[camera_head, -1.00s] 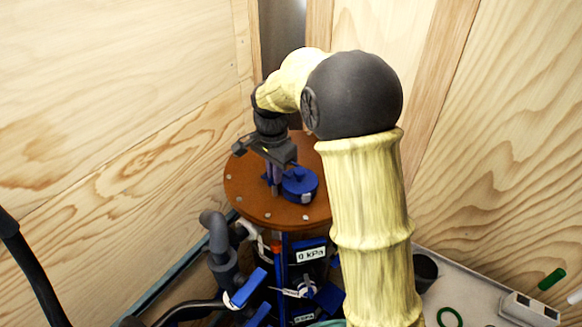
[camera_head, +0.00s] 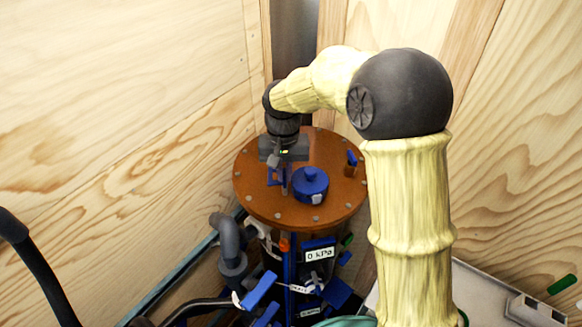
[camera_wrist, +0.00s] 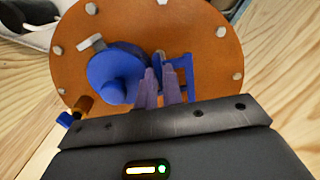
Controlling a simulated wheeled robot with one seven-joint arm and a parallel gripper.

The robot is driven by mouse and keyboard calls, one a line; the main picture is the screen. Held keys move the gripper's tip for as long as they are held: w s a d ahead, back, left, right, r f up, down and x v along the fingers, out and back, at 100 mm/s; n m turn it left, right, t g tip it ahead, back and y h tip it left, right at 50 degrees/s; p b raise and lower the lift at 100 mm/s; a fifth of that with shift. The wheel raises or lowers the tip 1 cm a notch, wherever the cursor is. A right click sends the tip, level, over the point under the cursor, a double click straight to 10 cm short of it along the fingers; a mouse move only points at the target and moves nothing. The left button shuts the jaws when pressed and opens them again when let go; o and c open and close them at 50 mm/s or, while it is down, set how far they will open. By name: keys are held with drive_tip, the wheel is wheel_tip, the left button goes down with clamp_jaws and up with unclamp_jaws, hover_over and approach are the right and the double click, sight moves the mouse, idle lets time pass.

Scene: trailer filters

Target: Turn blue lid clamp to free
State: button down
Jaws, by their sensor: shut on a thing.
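A round orange-brown lid (camera_head: 256,196) with bolts around its rim tops the vessel. A blue round cap with a knob (camera_head: 311,186) sits on it and also shows in the wrist view (camera_wrist: 117,72). Beside the cap is a blue frame-shaped lid clamp (camera_wrist: 186,72), partly hidden by my fingers in the head view (camera_head: 274,176). My gripper (camera_head: 285,186) points down at the lid, its fingers close together. In the wrist view my gripper (camera_wrist: 158,72) is shut on the blue clamp, close to the cap; the exact contact is partly hidden.
A small blue handle with an orange-brown part (camera_head: 352,159) stands at the lid's right edge. Grey pipes (camera_head: 229,240), blue valve handles (camera_head: 261,289) and a "0 kPa" display (camera_head: 320,254) lie below. Wooden walls (camera_head: 120,130) stand close behind the vessel.

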drive_tip(key=n, duration=0.4)
drive_tip(key=shift+w+r+p, duration=0.2)
drive_tip(key=shift+r+p, duration=0.05)
drive_tip(key=shift+p, duration=0.1)
drive_tip(key=c, duration=1.5)
unclamp_jaws()
drive_tip(key=shift+f, duration=0.2)
drive_tip(key=shift+c, duration=0.2)
wheel_tip(320, 180, up, 18)
drive_tip(key=b, duration=0.2)
drive_tip(key=shift+f, duration=0.25)
